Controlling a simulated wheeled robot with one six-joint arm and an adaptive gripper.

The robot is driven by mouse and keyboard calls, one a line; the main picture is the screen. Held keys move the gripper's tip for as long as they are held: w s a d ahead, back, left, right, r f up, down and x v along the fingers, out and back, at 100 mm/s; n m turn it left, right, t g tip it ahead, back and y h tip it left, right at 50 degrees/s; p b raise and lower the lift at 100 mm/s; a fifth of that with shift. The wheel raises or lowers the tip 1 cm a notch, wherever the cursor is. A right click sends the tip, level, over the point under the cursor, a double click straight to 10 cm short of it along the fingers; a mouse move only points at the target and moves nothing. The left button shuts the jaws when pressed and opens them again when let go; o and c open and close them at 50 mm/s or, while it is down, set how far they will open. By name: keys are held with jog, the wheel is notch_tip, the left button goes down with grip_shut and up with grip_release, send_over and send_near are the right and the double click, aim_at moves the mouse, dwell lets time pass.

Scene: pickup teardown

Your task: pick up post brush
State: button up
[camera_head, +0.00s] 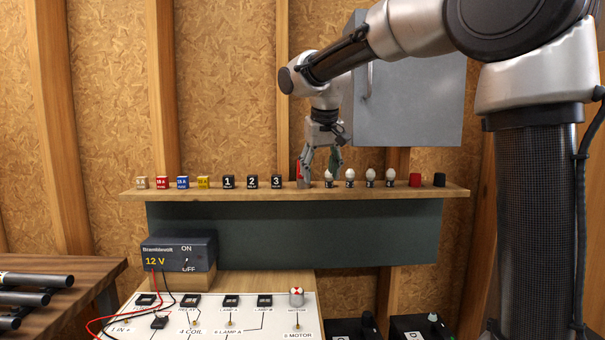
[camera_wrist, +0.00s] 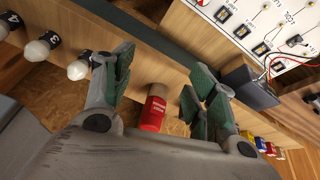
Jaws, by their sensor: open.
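A standing cylinder with a red, labelled upper part and a tan-grey lower part, which looks like the post brush (camera_wrist: 154,108), is on the wooden shelf (camera_head: 215,192). In the head view this brush (camera_head: 299,171) is partly hidden by my left finger. My gripper (camera_head: 320,172) is over the shelf, pointing down, with its fingers apart. In the wrist view my gripper (camera_wrist: 160,78) is open, and the brush shows between the green-padded fingers with a visible space on each side. I cannot read its label clearly or tell how deep the fingers reach around it.
White bulbs (camera_head: 350,175) stand close on the right, then a red cap (camera_head: 415,180) and a black cap (camera_head: 439,180). Numbered black blocks (camera_head: 252,182) and coloured fuses (camera_head: 183,182) are to the left. A grey cabinet (camera_head: 412,100) hangs behind. A 12 V supply (camera_head: 178,255) sits below.

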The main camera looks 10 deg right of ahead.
jog(key=w+a+r+m+t, duration=0.1)
jog(key=w+a+r+m, duration=0.2)
jog(key=w+r, duration=0.45)
jog(key=shift+h, duration=0.3)
jog(key=x, duration=0.8)
jog(key=shift+s+d+f, duration=0.15)
jog(key=shift+s+f, duration=0.05)
jog(key=c, duration=1.1)
jog(key=shift+c, duration=0.3)
jog(key=shift+r, duration=0.1)
notch_tip(320, 180, up, 10)
jog(key=shift+f, duration=0.1)
